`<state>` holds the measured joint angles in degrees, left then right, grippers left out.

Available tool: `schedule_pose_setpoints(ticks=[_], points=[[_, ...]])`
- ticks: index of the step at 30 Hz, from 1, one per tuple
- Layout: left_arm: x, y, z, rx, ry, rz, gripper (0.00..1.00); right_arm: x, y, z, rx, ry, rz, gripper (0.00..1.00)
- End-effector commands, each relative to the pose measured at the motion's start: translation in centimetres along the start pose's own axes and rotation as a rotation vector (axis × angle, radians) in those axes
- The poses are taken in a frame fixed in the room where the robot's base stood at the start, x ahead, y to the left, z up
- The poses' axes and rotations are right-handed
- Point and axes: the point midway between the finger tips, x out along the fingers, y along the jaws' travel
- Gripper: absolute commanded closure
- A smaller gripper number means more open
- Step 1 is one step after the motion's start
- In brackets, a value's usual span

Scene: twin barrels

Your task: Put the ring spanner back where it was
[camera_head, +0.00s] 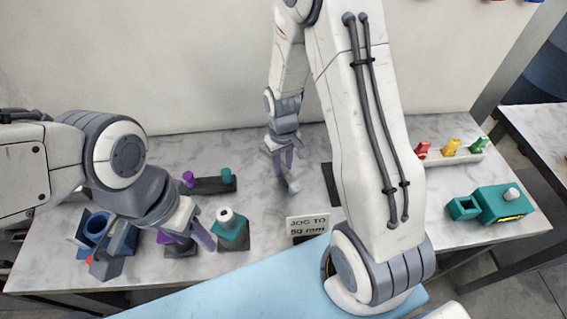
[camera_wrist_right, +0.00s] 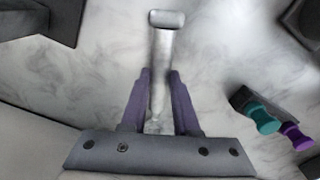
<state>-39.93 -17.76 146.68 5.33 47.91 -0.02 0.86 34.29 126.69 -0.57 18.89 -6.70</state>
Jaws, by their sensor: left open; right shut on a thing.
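A silver spanner (camera_wrist_right: 166,60) is held between the purple fingers of my right gripper (camera_wrist_right: 160,100) in the right wrist view. Its broad outer end points away from the gripper; the other end is partly hidden between the fingers. In the head view my right gripper (camera_head: 284,158) is at the back middle of the table, with the silver end (camera_head: 293,186) hanging below it. I cannot tell whether that end touches the table. My left gripper (camera_head: 188,238) is open at the front left, left of a teal barrel (camera_head: 233,237) with a white top. A purple part lies under it, mostly hidden.
A dark block with purple and teal knobs (camera_head: 210,186) stands at the back left. A blue container (camera_head: 97,226) is at far left. A sign (camera_head: 308,226) reads "JOG TO 50 mm". A dark mat (camera_head: 330,183) lies near it. Coloured pegs (camera_head: 452,148) and a teal device (camera_head: 490,205) are right.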

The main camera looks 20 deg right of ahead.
Motion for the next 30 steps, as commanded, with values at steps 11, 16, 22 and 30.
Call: schedule_pose_setpoints(ticks=[11,16,22,30], points=[[0.2,0.0,0.0,0.000,0.000,0.000,0.50,0.3,0.0,0.0,0.000,0.000,0.000,0.41],[0.1,0.0,0.0,0.000,0.000,0.000,0.50,0.1,0.0,0.0,0.000,0.000,0.000,0.41],[0.2,0.0,0.0,0.000,0.000,0.000,0.50,-1.8,0.0,-0.2,0.000,0.007,0.001,0.41],[0.6,0.0,0.0,0.000,0.000,0.000,0.50,-7.7,0.0,-0.1,-0.001,0.008,0.001,0.41]])
